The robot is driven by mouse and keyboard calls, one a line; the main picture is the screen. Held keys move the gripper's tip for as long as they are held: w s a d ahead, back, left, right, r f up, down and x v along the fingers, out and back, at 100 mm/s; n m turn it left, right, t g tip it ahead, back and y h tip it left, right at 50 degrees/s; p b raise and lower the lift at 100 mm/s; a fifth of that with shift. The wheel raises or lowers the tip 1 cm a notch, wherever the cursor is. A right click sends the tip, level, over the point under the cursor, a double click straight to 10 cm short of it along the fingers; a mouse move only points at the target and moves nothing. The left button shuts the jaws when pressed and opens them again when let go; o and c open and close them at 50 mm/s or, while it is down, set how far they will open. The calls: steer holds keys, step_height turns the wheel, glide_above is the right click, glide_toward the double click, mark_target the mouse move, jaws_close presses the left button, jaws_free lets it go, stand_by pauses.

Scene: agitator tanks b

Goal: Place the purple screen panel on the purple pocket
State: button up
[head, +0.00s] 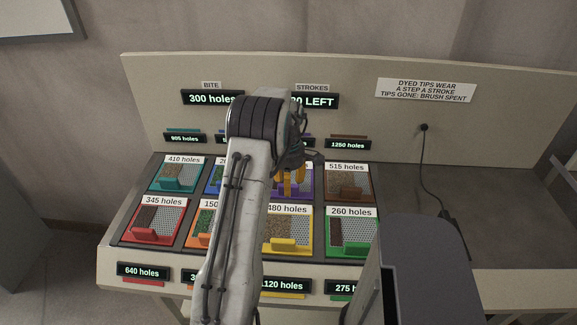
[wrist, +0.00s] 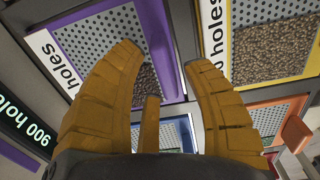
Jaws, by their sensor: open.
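The purple-framed screen panel (wrist: 101,34) shows at the upper left of the wrist view, with a perforated grey mesh, dark grains and a broad purple block (wrist: 164,48) along one side. In the head view the purple frame (head: 307,180) is in the back row, partly hidden by my arm. My gripper (wrist: 163,56) is open, its orange fingers over the purple panel with the purple block between their tips. I see nothing held. I cannot tell touching from hovering. I cannot tell a separate purple pocket from the panel's frame.
Other panels crowd around: teal (head: 175,175), brown (head: 348,183), red (head: 153,221), yellow (head: 289,231) and green (head: 349,232). A upright back board (head: 350,85) with displays stands behind them. The worktop at right (head: 480,190) is mostly clear, with a black cable (head: 425,170).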

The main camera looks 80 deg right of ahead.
step_height(320, 180, up, 10)
steer(key=b, duration=0.2)
steer(key=w+a+r, duration=0.3)
steer(key=w+a, duration=0.2)
steer(key=w, duration=0.4)
steer(key=w+a+r, duration=0.3)
steer(key=w+a, duration=0.1)
steer(key=w, duration=0.4)
steer(key=w+a+r+t+h, duration=0.1)
steer(key=w+a+r, duration=0.1)
steer(key=w+a, duration=0.4)
steer(key=w+a+r, duration=0.1)
steer(key=w+a, duration=0.2)
steer(key=a, duration=0.6)
steer(key=w+a+t, duration=0.1)
steer(key=a, duration=1.4)
steer(key=s+a+f+t, duration=0.1)
steer(key=s+a, duration=0.2)
steer(key=a, duration=0.3)
steer(key=s+a+f+y, duration=0.1)
steer(key=s+a+f, duration=0.1)
steer(key=s+a, duration=0.2)
steer(key=shift+a+m+t, duration=0.4)
steer(key=shift+a, duration=0.65)
steer(key=shift+d, duration=0.15)
